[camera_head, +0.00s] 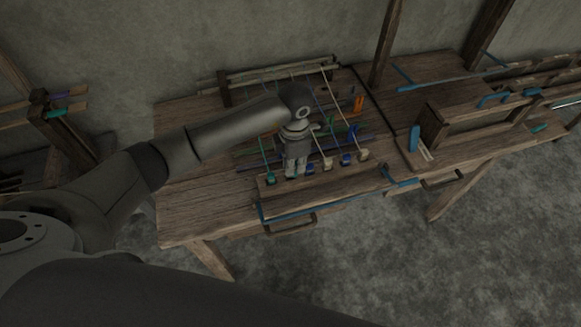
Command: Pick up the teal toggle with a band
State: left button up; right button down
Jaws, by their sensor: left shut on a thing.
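A teal toggle (270,178) with a thin teal cord rising from it sits at the left end of a row of toggles near the front of the wooden loom table. My left gripper (296,174) points down into this row, just right of that teal toggle. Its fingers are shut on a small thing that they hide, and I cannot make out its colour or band. A blue toggle (310,168) shows close to the right of the fingers. My right gripper is not in view.
Cream toggles (327,163) and another blue toggle (345,159) continue the row rightward. An orange piece (359,103) stands behind. Wooden posts (386,45) and a raised frame (433,127) stand to the right. The table's left part (190,190) is clear.

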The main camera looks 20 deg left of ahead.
pick_arm(q)
jog(key=s+d+r+b, duration=0.4)
jog(key=s+d+r, duration=0.3)
jog(key=d, duration=0.3)
jog(key=shift+s+r, duration=0.15)
jog(key=shift+r, duration=0.4)
